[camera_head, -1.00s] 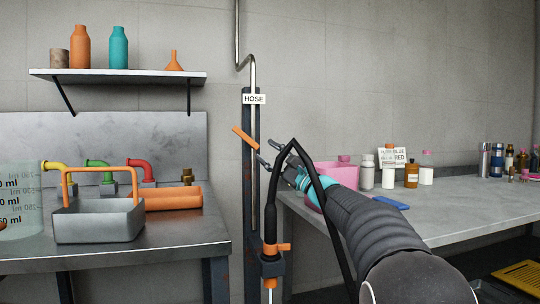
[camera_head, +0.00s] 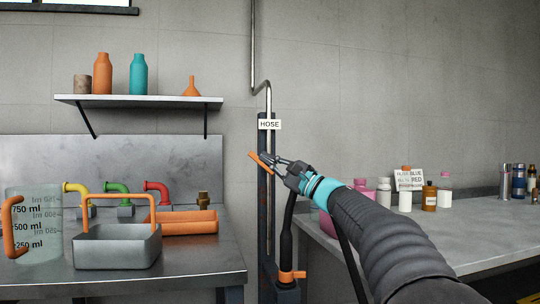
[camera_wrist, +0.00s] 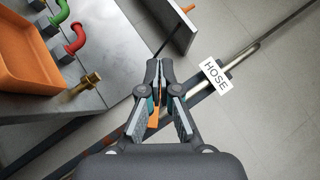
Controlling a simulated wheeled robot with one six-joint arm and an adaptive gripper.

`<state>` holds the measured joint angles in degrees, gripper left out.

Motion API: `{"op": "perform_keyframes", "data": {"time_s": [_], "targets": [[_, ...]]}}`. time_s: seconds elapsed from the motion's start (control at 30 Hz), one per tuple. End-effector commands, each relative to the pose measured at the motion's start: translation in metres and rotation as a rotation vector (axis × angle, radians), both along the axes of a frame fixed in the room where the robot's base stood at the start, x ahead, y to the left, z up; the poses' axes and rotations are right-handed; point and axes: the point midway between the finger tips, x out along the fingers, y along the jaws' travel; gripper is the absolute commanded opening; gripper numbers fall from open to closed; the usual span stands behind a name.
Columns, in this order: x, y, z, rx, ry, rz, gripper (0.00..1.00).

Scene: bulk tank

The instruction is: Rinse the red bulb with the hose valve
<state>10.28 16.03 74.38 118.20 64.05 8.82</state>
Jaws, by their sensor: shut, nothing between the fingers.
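The hose valve's orange lever (camera_head: 261,164) sits tilted on the upright pipe just below the HOSE sign (camera_head: 270,124). My gripper (camera_head: 265,159) is shut, with its fingertips right at the lever; I cannot tell whether they touch. In the wrist view, my gripper (camera_wrist: 159,68) has its fingertips together, and the orange lever (camera_wrist: 153,117) shows behind the fingers. The black hose (camera_head: 287,235) hangs below, with a second orange handle (camera_head: 292,275) at its lower end. I cannot make out a red bulb in either view.
A steel counter at left holds a grey basket (camera_head: 117,248), an orange tray (camera_head: 188,226), a clear measuring jug (camera_head: 40,245) and coloured taps. A shelf (camera_head: 150,101) is above. The right bench (camera_head: 450,232) holds several bottles. Wall space around the sign is clear.

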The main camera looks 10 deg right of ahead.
Motion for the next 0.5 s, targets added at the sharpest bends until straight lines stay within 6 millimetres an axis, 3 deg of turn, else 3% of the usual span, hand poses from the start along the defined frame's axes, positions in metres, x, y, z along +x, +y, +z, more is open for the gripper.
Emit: {"op": "perform_keyframes", "data": {"time_s": [0.03,0.23,0.37,0.5], "targets": [[-0.005,0.011,0.011,-0.063,-0.015,0.0,0.0],[-0.019,0.042,0.028,-0.377,-0.07,-0.057,0.0],[-0.023,0.046,0.036,-0.605,-0.111,-0.142,0.0],[-0.023,0.035,0.045,-0.843,-0.159,-0.262,0.0]]}}
